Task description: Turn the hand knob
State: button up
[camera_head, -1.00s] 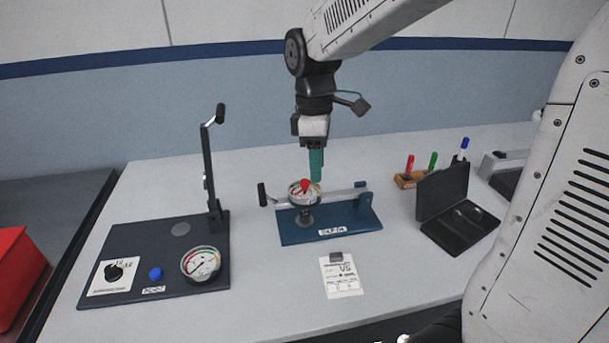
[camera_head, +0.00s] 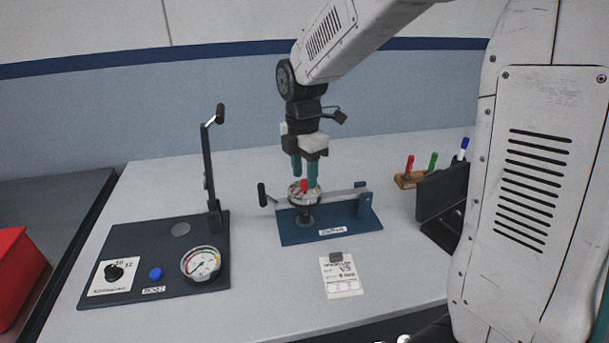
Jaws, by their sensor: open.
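A small red knob (camera_head: 304,186) stands on top of a round coloured dial (camera_head: 297,198) on the blue fixture (camera_head: 338,228). My gripper (camera_head: 305,179) points straight down over the dial. Its two green fingers are apart, the right one reaching lower in the picture, close to the red knob. I cannot tell whether a finger touches the knob. The left panel (camera_head: 130,235) also carries a black rotary knob (camera_head: 113,272) on a white numbered plate, well away from my gripper.
The left panel has an upright lever (camera_head: 207,165), a blue button (camera_head: 155,273) and a gauge (camera_head: 201,263). A horizontal lever (camera_head: 262,194) sticks out left of the fixture. Markers in a wooden block (camera_head: 408,181) and a black case (camera_head: 437,200) stand right. A label card (camera_head: 341,276) lies in front.

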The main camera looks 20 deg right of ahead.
jog(key=shift+f, duration=0.6)
jog(key=shift+c, duration=0.2)
grip_shut()
